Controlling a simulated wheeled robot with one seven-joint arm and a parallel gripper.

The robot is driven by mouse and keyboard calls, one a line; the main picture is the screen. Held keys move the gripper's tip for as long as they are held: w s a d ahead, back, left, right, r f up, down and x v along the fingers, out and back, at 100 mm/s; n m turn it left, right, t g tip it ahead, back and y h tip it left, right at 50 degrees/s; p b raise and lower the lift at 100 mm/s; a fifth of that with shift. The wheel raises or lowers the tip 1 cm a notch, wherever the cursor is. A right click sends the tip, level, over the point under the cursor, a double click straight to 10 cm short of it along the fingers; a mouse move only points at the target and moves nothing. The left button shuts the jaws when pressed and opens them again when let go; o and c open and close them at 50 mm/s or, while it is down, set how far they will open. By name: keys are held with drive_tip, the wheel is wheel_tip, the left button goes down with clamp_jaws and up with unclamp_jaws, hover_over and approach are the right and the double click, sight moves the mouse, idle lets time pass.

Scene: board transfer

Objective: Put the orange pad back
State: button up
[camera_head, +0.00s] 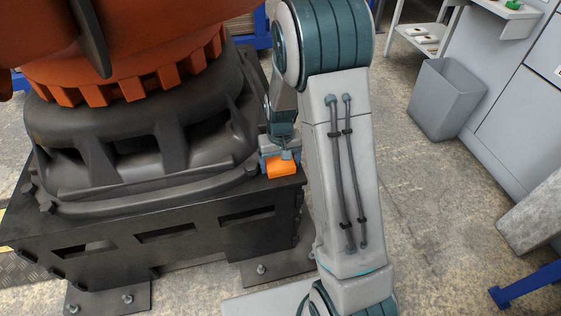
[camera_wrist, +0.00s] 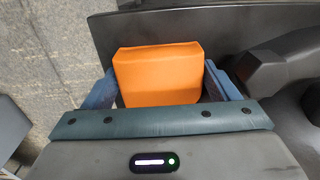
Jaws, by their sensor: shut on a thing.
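The orange pad (camera_head: 282,169) is a small block at the right end of the dark machine base (camera_head: 150,235), partly hidden by my arm in the head view. My gripper (camera_head: 280,160) is over it. In the wrist view the orange pad (camera_wrist: 160,73) fills the space between the two blue fingers of my gripper (camera_wrist: 160,88), one on each side. The gripper is shut on the pad. The dark base plate (camera_wrist: 235,25) shows behind and to the right of the pad. I cannot tell whether the pad touches it.
A large orange and dark machine (camera_head: 140,130) stands close on the left of my gripper. A grey bin (camera_head: 446,98) and grey cabinets (camera_head: 520,125) stand at the right. A blue bar (camera_head: 530,284) lies low at the right. Concrete floor between is clear.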

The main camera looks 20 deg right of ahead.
sight(280, 162)
drive_tip(key=o, duration=1)
drive_tip(key=shift+c, duration=0.2)
wheel_tip(280, 162, up, 11)
drive_tip(key=p, duration=0.4)
drive_tip(key=s+r, duration=0.4)
drive_tip(key=s, duration=0.6)
drive_tip(key=s+r+t, duration=0.1)
drive_tip(key=s+r, duration=0.4)
drive_tip(key=s, duration=0.5)
drive_tip(key=shift+s+r, duration=0.25)
drive_tip(key=shift+d, duration=0.1)
